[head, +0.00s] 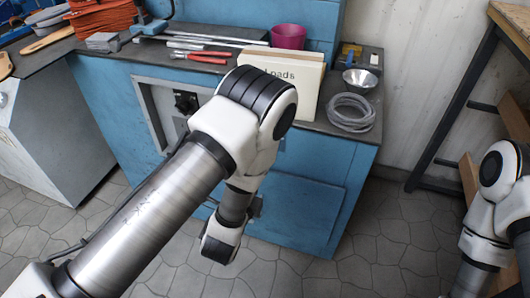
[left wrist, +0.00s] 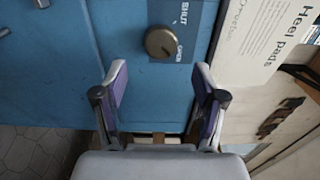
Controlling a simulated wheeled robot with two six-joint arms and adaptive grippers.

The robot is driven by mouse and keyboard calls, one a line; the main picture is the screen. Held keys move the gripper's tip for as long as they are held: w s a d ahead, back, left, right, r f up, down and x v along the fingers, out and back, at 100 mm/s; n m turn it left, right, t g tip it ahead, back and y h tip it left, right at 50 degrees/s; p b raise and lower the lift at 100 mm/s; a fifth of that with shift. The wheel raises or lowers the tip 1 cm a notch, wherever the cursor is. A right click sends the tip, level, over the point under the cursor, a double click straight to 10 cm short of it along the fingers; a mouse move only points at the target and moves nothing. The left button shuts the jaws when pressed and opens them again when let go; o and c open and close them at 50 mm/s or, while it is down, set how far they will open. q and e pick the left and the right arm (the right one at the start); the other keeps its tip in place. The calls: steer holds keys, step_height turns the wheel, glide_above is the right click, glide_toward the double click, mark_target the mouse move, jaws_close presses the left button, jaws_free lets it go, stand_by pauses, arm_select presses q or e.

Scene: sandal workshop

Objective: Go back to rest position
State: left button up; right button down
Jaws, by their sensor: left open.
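My left gripper (left wrist: 160,80) is open and empty in the left wrist view, its two purple-padded fingers spread apart. Beyond the fingertips, and apart from them, is a round bronze knob (left wrist: 160,42) on a blue panel (left wrist: 110,30). The word SHUT stands above the knob and OPEN at its lower right. In the head view my left arm reaches across the blue bench, bends over and points down in front of it. The left gripper is mostly hidden behind its wrist there. My right arm shows at the right edge; its gripper is out of frame.
The bench top (head: 317,120) holds a pads box (head: 308,90), a metal bowl (head: 360,80), a clear tubing coil (head: 350,112), a magenta cup (head: 288,37) and red-handled pliers (head: 200,57). A wooden rack (head: 495,40) stands right. The tiled floor (head: 370,240) in front is clear.

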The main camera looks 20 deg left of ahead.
arm_select(q)
steer(key=s+a+f+n+g+y, duration=0.1)
steer(key=s+a+f+n+g, duration=0.35)
steer(key=f, duration=0.25)
steer(key=s+a+f+n+g+y, duration=0.1)
steer(key=s+a+f+n+g, duration=0.2)
steer(key=s+a+f, duration=0.35)
steer(key=s+d+f+n+g+h, duration=0.1)
steer(key=s+d+f+n+g, duration=0.1)
steer(key=s+f+n+g, duration=0.5)
steer(key=s+d+f+n+g+h, duration=0.1)
steer(key=s+n+g, duration=0.3)
steer(key=s, duration=0.6)
step_height(320, 180, up, 24)
steer(key=p, duration=2.4)
steer(key=shift+d+f+y, duration=0.15)
steer(key=shift+y, duration=0.15)
